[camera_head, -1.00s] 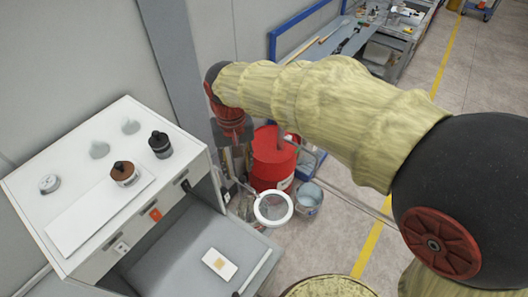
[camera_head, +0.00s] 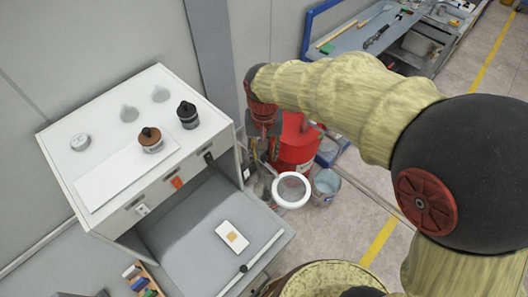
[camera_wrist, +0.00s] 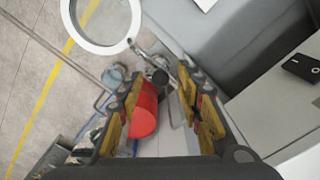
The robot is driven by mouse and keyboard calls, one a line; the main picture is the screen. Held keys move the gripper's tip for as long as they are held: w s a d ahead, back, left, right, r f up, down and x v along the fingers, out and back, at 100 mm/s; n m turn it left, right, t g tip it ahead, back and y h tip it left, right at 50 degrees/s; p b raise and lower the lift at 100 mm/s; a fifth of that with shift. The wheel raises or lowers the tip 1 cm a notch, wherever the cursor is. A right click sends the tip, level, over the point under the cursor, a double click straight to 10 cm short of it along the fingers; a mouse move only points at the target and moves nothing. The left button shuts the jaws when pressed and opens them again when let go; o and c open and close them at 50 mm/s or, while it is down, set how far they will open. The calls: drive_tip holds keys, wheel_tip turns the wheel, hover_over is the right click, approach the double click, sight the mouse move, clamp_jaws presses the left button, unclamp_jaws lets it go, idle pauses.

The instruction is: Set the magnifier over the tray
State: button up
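The magnifier (camera_head: 291,190), a white ring lens on a jointed arm, hangs out to the right of the grey lower shelf, in front of the red drum. Its ring shows at the upper left of the wrist view (camera_wrist: 101,22). A small flat white piece with a tan square (camera_head: 232,236), perhaps the tray, lies on the shelf, left of and below the ring. My gripper (camera_wrist: 161,72) points down behind the ring, with its fingers apart. A dark joint of the magnifier arm shows between the fingertips; I see no clear contact.
The white cabinet (camera_head: 108,118) at left carries a white plate (camera_head: 125,172), a brown-capped jar (camera_head: 151,140), a dark bottle (camera_head: 188,115) and a round gauge (camera_head: 80,142). The red drum (camera_head: 300,140) and a metal bucket (camera_head: 326,185) stand close behind the magnifier.

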drive_tip(key=shift+c, duration=1.4)
clamp_jaws()
